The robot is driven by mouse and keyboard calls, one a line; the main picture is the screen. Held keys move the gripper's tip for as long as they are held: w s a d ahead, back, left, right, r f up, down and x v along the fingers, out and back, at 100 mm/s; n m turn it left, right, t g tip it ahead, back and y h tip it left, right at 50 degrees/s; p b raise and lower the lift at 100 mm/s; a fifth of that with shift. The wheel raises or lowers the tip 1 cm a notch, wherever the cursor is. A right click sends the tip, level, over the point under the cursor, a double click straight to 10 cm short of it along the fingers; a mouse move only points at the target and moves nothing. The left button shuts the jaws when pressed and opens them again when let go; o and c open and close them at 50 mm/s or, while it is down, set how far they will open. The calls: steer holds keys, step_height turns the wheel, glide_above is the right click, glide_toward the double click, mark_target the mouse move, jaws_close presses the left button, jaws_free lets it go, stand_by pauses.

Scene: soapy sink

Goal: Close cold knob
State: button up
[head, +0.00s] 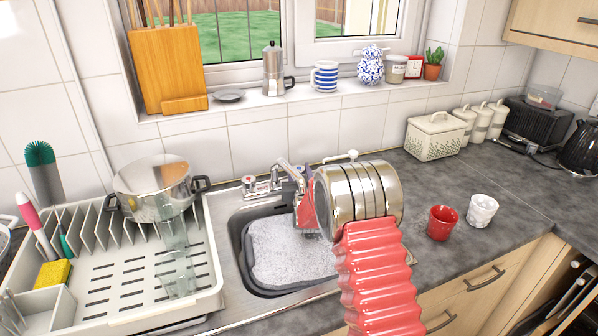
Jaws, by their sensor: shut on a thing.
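The mixer tap (284,165) stands behind the sink, its silver spout rising beside my gripper. One tap knob (248,184) shows clear at the left of the tap base. The cold knob is not clearly visible; my gripper covers the right side of the tap. My gripper (297,187) is shut at the right of the tap, apparently on the cold knob. Its fingertips are small and partly hidden by my own wrist, so the exact contact does not show.
The sink (243,262) holds white foam (285,250). A drying rack (130,316) with a steel pot (151,188) and glasses (177,270) stands at the left. A red cup (442,222) and a white cup (481,210) stand on the counter (520,198) at the right.

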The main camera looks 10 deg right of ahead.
steer(key=shift+r, duration=0.1)
steer(key=o, duration=1.1)
steer(key=shift+c, duration=0.2)
steer(key=shift+s, duration=0.15)
steer(key=s+a, duration=0.1)
steer(key=s, duration=1.2)
steer(key=shift+s, duration=0.2)
